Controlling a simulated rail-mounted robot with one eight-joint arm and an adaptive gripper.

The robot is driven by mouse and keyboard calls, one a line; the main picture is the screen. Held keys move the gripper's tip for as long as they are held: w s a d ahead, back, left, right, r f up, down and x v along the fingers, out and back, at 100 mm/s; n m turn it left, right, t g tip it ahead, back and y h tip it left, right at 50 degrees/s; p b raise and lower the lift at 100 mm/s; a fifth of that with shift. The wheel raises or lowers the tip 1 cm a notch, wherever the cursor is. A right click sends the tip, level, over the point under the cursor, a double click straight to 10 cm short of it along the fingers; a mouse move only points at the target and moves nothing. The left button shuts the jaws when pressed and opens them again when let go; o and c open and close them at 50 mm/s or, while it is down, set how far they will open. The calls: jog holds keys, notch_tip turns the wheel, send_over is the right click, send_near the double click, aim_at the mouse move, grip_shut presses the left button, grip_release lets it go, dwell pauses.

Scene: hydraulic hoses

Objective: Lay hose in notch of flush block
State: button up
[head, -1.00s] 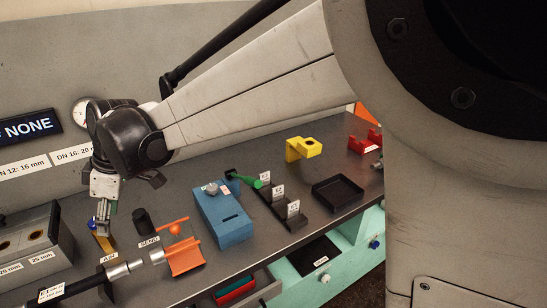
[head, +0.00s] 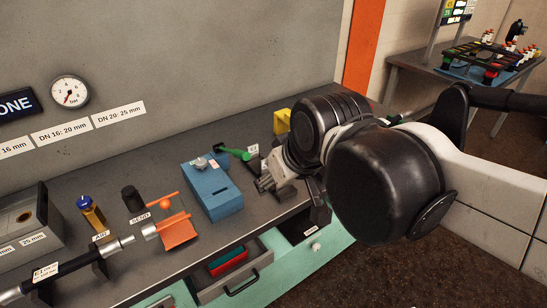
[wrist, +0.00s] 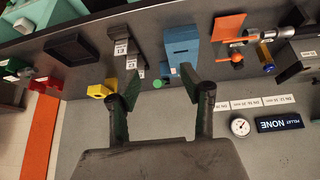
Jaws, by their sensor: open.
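The black hose (head: 68,265) with a silver metal end lies at the lower left in the head view, on dark supports near the bench's front edge. A silver fitting (head: 150,231) and an orange plate (head: 181,232) are in line with its end. No part is plainly marked as the flush block; I cannot tell which one it is. My gripper (head: 265,186) is above the bench, right of the blue box (head: 212,190) and well away from the hose. In the wrist view my gripper (wrist: 158,80) is open with spread fingers and nothing held.
A green nozzle (head: 235,153) and yellow bracket (head: 282,121) are behind my gripper. A black tray (wrist: 72,49) is beyond. An open drawer (head: 236,287) juts out in front.

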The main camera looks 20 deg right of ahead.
jog(key=s+d+m, duration=0.1)
jog(key=s+d+f, duration=0.1)
jog(key=d, duration=0.1)
jog(key=s+d+f+m+h, duration=0.1)
jog(key=shift+s+d+m+t, duration=0.15)
jog(key=shift+s+m+t, duration=0.15)
jog(key=shift+t, duration=0.1)
jog(key=shift+f, duration=0.1)
jog(key=shift+f+b, duration=0.45)
jog(key=shift+b, duration=0.05)
